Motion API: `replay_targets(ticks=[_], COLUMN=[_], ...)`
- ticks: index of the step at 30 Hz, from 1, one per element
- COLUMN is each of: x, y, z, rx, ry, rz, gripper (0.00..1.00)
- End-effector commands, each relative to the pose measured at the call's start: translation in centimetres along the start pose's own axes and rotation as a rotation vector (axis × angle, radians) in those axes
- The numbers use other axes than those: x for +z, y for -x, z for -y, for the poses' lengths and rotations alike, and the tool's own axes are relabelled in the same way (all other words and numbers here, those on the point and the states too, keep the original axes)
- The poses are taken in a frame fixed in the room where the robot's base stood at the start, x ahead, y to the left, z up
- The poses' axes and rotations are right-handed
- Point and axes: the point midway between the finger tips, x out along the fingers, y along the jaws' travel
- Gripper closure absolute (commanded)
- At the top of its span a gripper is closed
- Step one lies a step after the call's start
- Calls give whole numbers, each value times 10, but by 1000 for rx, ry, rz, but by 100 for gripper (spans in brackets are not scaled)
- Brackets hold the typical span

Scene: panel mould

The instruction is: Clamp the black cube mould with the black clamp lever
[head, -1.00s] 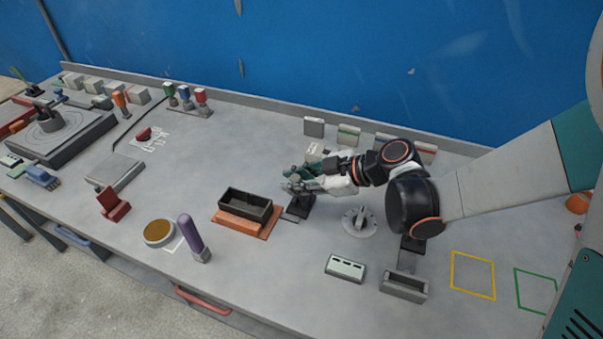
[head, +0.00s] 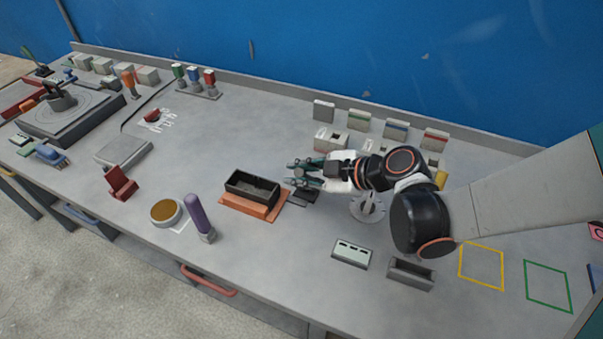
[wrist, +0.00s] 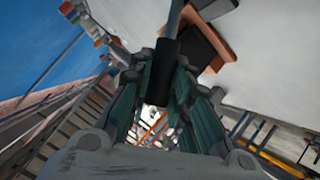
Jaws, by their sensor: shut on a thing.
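The black cube mould (head: 262,191) is an open-topped dark box on an orange base plate (head: 235,203), left of my gripper in the head view. My gripper (head: 298,174) has green fingers and lies nearly level, just right of the mould, over the dark clamp base (head: 303,196). In the wrist view a black lever handle (wrist: 163,75) stands between the two fingers of my gripper (wrist: 157,85), which is shut on it. In the head view the fingers mostly hide the lever. I cannot tell whether the clamp presses on the mould.
A round grey fixture (head: 366,208) stands close under my wrist. A pale slotted block (head: 352,253) and a grey open trough (head: 411,272) lie in front. A purple-handled tool (head: 197,215) stands left of the mould. Small boxes line the back.

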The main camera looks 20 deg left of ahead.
Motion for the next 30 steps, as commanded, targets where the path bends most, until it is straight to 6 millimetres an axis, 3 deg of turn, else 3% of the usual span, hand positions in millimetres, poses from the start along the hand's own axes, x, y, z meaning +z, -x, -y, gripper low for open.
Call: replay_targets(ticks=[1,3,17,30], x=[1,0,1,1], y=[0,0,8,85], z=[2,2,0,1], rx=[-5,-5,-1,-1], ry=[3,2,-1,-1], rz=[2,1,2,3], gripper=[75,60,60,60])
